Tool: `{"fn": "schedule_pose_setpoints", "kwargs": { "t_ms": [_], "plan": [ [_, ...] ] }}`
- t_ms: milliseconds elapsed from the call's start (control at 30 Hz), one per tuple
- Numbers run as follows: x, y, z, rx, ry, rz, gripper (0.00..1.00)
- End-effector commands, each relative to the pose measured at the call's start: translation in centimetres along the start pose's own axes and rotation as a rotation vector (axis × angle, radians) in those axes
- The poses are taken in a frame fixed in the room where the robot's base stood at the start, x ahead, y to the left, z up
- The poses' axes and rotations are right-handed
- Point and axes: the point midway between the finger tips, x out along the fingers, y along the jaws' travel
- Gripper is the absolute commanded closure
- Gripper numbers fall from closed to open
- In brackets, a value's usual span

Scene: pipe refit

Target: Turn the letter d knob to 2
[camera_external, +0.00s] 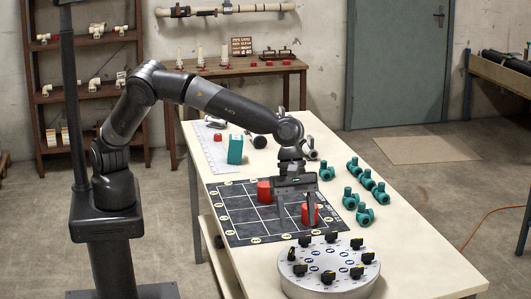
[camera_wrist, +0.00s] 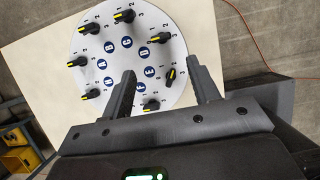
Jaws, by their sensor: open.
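A round, light grey dial plate (camera_external: 328,289) sits at the table's near end with several black knobs around its top. In the wrist view, the plate (camera_wrist: 127,64) shows blue letter discs, numbers and black knobs with yellow pointer marks. The letter D disc (camera_wrist: 143,52) lies right of the plate's middle. The knob outward from it (camera_wrist: 158,38) has its yellow mark toward the right; its exact number is too small to tell. My gripper (camera_external: 297,217) is open and empty, above the dark mat behind the plate. In the wrist view, my gripper (camera_wrist: 162,78) has its fingers spread, touching no knob.
A dark gridded mat (camera_external: 240,226) lies behind the plate with two red pieces, one (camera_external: 264,191) left of my gripper and one (camera_external: 309,214) close by it. Several green pipe fittings (camera_external: 366,216) lie to the right. A green box (camera_external: 235,149) stands farther back. Right of the plate, the table is clear.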

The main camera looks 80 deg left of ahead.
Motion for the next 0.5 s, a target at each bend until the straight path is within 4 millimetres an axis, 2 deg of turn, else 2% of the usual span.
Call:
{"fn": "schedule_pose_setpoints", "kwargs": {
  "t_ms": [167, 500],
  "plan": [
    [1.6, -0.2, 0.3, -0.01, 0.003, -0.003, 0.45],
    [7.8, -0.2, 0.2, -0.007, 0.004, -0.003, 0.45]
  ]
}}
